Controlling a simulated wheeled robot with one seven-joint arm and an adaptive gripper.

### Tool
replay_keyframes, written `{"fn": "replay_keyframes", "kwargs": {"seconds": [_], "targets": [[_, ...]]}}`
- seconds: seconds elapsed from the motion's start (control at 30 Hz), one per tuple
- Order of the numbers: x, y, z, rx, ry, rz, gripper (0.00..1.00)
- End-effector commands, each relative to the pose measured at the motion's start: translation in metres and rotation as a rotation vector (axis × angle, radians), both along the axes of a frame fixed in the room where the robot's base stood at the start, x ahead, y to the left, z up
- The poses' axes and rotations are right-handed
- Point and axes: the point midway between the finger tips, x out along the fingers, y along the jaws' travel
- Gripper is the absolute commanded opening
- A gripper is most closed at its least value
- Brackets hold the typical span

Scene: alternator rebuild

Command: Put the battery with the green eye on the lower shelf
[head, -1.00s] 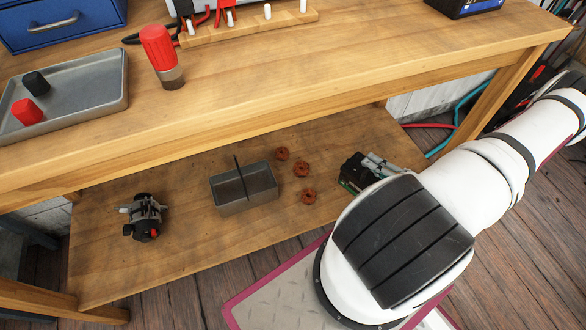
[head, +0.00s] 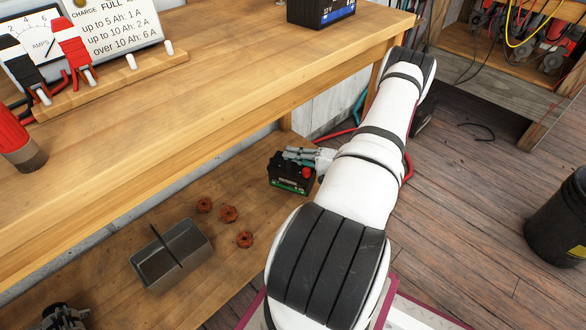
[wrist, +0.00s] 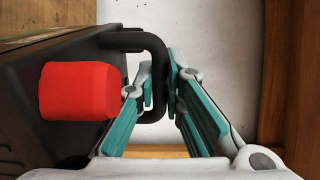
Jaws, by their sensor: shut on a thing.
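A black battery (head: 290,172) with a red terminal cap and a green strip low on its front is at the right end of the lower shelf (head: 110,290). A green eye cannot be made out. I cannot tell whether its base touches the shelf. My gripper (head: 300,153) is at its top. In the wrist view, the gripper (wrist: 160,88) is shut on the battery's black handle (wrist: 154,55), with the red cap (wrist: 80,91) just to the left. Another battery (head: 321,12) with a blue label stands on the bench top.
A grey divided tray (head: 172,255) and several rusty brown parts (head: 229,214) lie on the shelf left of the battery. The bench top (head: 230,75) overhangs the shelf. A black bucket (head: 560,225) stands on the floor at right.

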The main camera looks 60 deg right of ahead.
Motion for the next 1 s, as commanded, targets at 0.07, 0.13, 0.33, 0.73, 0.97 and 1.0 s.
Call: {"fn": "replay_keyframes", "kwargs": {"seconds": [0.07,0.13,0.33,0.73,0.97,1.0], "targets": [[0.006,-0.007,0.002,-0.003,-0.010,0.003,0.00],[0.008,-0.011,0.002,-0.002,-0.010,0.002,0.00],[0.011,-0.015,0.002,-0.001,-0.009,0.001,0.00],[0.018,-0.024,-0.014,0.000,-0.008,0.002,0.00],[0.017,-0.024,-0.034,-0.001,-0.008,0.002,0.00],[0.017,-0.024,-0.034,-0.001,-0.008,0.002,0.00]]}}
